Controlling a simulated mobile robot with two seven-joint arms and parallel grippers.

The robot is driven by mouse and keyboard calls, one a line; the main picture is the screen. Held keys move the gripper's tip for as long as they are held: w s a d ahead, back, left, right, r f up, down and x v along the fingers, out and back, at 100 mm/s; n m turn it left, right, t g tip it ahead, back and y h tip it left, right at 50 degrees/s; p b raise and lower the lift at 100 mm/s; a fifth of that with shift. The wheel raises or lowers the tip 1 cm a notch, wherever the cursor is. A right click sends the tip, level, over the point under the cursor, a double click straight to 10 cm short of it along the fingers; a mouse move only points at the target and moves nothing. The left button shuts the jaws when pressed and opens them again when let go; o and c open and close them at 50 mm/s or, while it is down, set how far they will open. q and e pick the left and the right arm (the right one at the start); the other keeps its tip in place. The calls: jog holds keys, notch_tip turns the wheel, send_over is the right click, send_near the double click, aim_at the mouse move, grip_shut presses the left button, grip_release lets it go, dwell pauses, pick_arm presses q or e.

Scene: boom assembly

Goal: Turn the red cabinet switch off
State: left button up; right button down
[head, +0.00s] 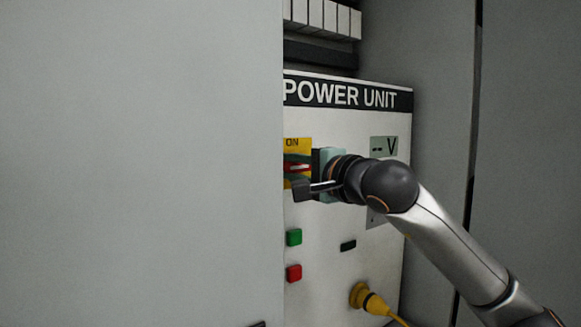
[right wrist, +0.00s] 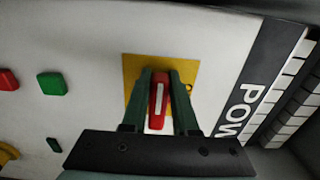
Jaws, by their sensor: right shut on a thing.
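The red switch (head: 297,169) sits on a yellow plate (head: 297,144) marked ON at the top, on the white power unit panel. In the right wrist view its red handle (right wrist: 154,112) has a white stripe and lies between the two dark green fingers of my right gripper (right wrist: 159,78). In the head view my right gripper (head: 299,170) reaches in from the right and is shut on the handle. The handle's stripe runs roughly sideways across the panel there. The fingers and gripper body hide part of the plate and any lower label. My left gripper is not in view.
A grey cabinet door or wall (head: 140,160) fills the left, close beside the switch. Below the switch are a green button (head: 294,237) and a red button (head: 294,273). A yellow plug (head: 366,297) with a cable is lower right; a display (head: 384,147) is upper right.

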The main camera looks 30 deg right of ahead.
dwell(0.4)
jog(key=c, duration=0.7)
grip_release()
jog(key=s+b, duration=0.1)
jog(key=s, duration=0.3)
jog(key=s+b, duration=0.1)
jog(key=s, duration=0.3)
jog(key=s+d+b, duration=0.1)
jog(key=s, duration=0.3)
jog(key=shift+s+b, duration=0.25)
jog(key=shift+b, duration=0.05)
